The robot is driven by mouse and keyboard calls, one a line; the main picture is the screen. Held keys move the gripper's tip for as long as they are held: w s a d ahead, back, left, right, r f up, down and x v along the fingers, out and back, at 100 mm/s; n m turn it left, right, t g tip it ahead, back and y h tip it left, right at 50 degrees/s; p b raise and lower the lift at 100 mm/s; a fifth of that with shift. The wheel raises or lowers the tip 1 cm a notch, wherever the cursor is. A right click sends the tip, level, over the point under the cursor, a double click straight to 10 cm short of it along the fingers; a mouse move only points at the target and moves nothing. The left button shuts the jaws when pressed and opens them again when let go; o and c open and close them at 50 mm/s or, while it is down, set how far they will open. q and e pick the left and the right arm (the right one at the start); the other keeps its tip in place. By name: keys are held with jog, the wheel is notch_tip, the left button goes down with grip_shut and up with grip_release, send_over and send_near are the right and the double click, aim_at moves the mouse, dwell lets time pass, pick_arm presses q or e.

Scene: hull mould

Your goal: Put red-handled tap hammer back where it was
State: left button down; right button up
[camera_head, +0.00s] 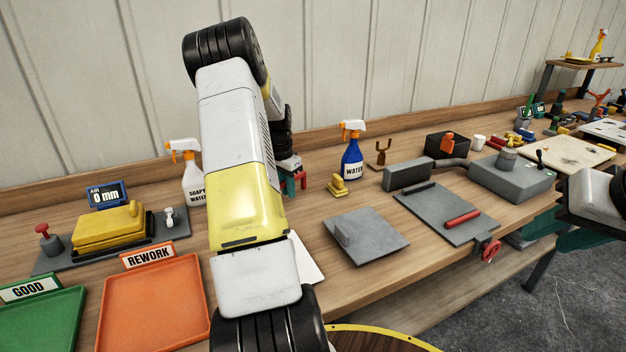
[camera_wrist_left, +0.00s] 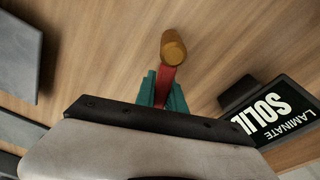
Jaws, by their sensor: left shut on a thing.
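The red-handled tap hammer (camera_wrist_left: 173,52) is in my left gripper. In the left wrist view its brown, rounded head points away from the gripper and its red handle runs back between the teal fingers. My left gripper (camera_wrist_left: 163,90) is shut on the handle, over bare wooden bench. In the head view the gripper (camera_head: 291,183) shows only partly behind my left arm, with a bit of red at it; the hammer's head is hidden there. My right gripper (camera_head: 555,228) is at the right, by the bench's front edge, its teal fingers apart and empty.
A blue water spray bottle (camera_head: 352,160), a yellow block (camera_head: 338,187) and a brown forked stand (camera_head: 379,152) stand near the left gripper. Grey plates (camera_head: 372,245) lie in front. A black SOLID LAMINATE sign (camera_wrist_left: 272,115) is beside the hammer. An orange REWORK tray (camera_head: 155,310) is left.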

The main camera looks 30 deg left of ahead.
pick_arm(q)
jog(key=shift+f, duration=0.55)
dwell(0.4)
jog(key=c, duration=1.3)
grip_release()
jog(key=shift+c, duration=0.2)
